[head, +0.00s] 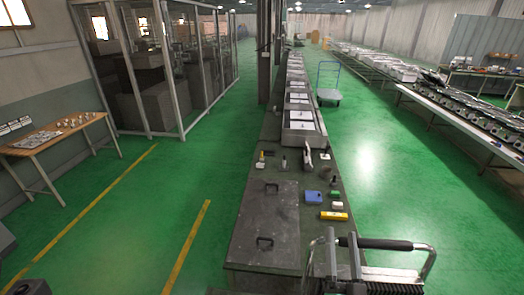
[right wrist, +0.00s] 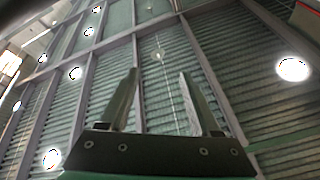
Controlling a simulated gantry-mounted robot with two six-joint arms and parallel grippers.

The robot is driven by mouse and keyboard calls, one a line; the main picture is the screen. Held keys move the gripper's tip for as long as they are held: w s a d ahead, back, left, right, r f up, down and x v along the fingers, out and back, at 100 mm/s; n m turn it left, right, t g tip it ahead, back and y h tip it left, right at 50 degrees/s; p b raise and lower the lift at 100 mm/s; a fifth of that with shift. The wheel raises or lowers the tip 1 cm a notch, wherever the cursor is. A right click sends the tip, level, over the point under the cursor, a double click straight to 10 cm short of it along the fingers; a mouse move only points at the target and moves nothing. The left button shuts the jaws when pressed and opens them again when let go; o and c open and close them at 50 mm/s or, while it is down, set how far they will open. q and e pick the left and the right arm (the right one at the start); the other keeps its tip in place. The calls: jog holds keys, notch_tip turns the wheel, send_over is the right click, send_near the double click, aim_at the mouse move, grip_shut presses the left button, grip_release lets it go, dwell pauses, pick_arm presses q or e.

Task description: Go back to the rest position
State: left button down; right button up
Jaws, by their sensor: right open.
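My right gripper (head: 344,243) stands at the bottom of the head view, at the near right edge of the long workbench (head: 243,245), with its fingers pointing up. In the right wrist view its two fingers (right wrist: 158,76) are spread apart with nothing between them. Behind them that view shows only the ceiling and its lamps. The gripper is clear of the items on the bench. I cannot make out my left gripper in these views.
A black-handled metal frame (head: 385,244) is beside my right gripper. A wooden table (head: 50,138) stands left. Green floor is open on both sides.

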jog(key=s+a+r+n+t+y, duration=0.1)
jog(key=a+r+n+y, duration=0.2)
jog(key=r, duration=0.5)
jog(key=s+a+r+n+t+y, duration=0.1)
jog(key=s+a+r+n+y, duration=0.2)
jog(key=r, duration=0.4)
jog(key=a+r+n+t+y, duration=0.1)
jog(key=r+n+y, duration=0.2)
jog(key=r+y, duration=0.35)
jog(key=s+d+r+m+t+h, duration=0.1)
jog(key=s+d+r+h, duration=0.15)
jog(key=s+r, duration=0.45)
jog(key=s+d+r+t+h, duration=0.15)
jog(key=s+r+h, duration=0.3)
jog(key=r, duration=0.45)
notch_tip(320, 180, down, 44)
jog(key=b, duration=4.4)
jog(key=shift+d+f+y+b, duration=0.2)
jog(key=shift+y+b, duration=0.15)
jog(key=shift+y, duration=0.1)
jog(key=shift+g, duration=0.25)
